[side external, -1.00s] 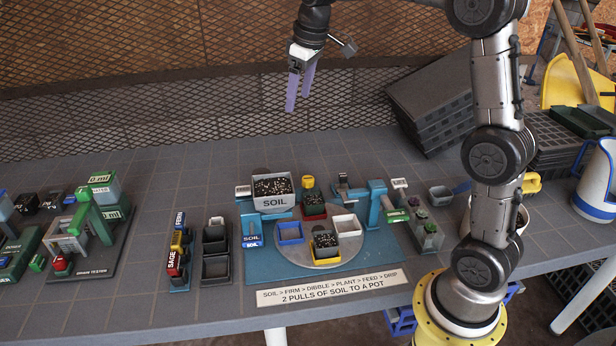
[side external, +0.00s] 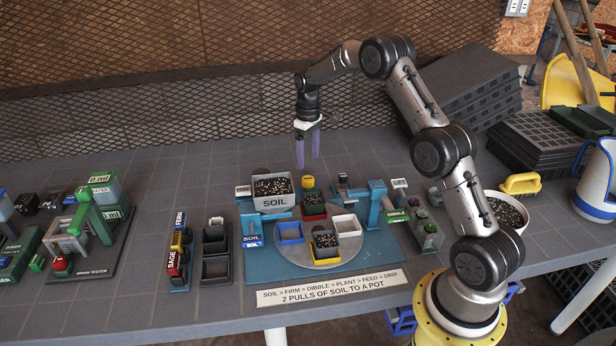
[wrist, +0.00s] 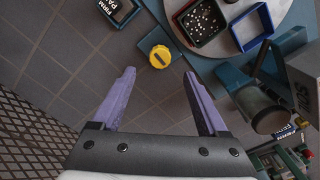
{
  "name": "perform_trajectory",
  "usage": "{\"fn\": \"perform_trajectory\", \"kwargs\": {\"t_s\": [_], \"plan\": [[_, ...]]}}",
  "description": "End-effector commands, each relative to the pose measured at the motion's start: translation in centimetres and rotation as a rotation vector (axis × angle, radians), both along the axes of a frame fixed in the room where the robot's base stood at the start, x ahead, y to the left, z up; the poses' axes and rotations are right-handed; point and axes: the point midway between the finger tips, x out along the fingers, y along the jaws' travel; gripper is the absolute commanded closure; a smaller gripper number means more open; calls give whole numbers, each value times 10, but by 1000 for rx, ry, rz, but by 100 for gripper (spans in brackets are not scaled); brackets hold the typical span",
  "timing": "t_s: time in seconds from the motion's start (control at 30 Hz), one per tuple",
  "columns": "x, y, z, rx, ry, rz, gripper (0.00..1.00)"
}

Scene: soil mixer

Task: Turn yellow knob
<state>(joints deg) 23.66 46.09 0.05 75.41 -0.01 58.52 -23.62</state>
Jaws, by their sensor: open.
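The yellow knob (side external: 308,182) sits at the back edge of the blue soil mixer base, right of the soil hopper. It also shows in the wrist view (wrist: 159,57) as a round yellow cap with a dark slot, its surroundings fully visible. My gripper (side external: 308,163) hangs above the knob, pointing down, with two purple fingers apart and nothing between them. In the wrist view my gripper (wrist: 159,74) has the knob lying just ahead of and between its fingertips. The fingers appear clear of the knob.
The soil hopper (side external: 272,203) stands close left of the knob. The round turntable (side external: 310,262) in front carries several coloured pots. A blue arm (side external: 375,210) of the station stands to the right. Bare tabletop lies behind the knob.

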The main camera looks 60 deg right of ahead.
Motion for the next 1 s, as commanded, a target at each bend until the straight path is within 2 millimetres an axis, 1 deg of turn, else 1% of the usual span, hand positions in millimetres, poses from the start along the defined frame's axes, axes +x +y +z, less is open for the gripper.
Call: {"fn": "perform_trajectory", "kwargs": {"t_s": [0.03,0.2,0.3,0.4,0.57,0.83,0.87,1.0], "plan": [[0,0,-12,2,4,0,23],[0,0,-43,1,3,0,23],[0,0,-58,1,2,0,23],[0,0,-69,0,0,0,23],[0,0,-77,0,0,0,23],[0,0,-79,-1,-1,0,23],[0,0,-78,0,-1,0,25],[0,0,-78,0,-1,1,50]]}}
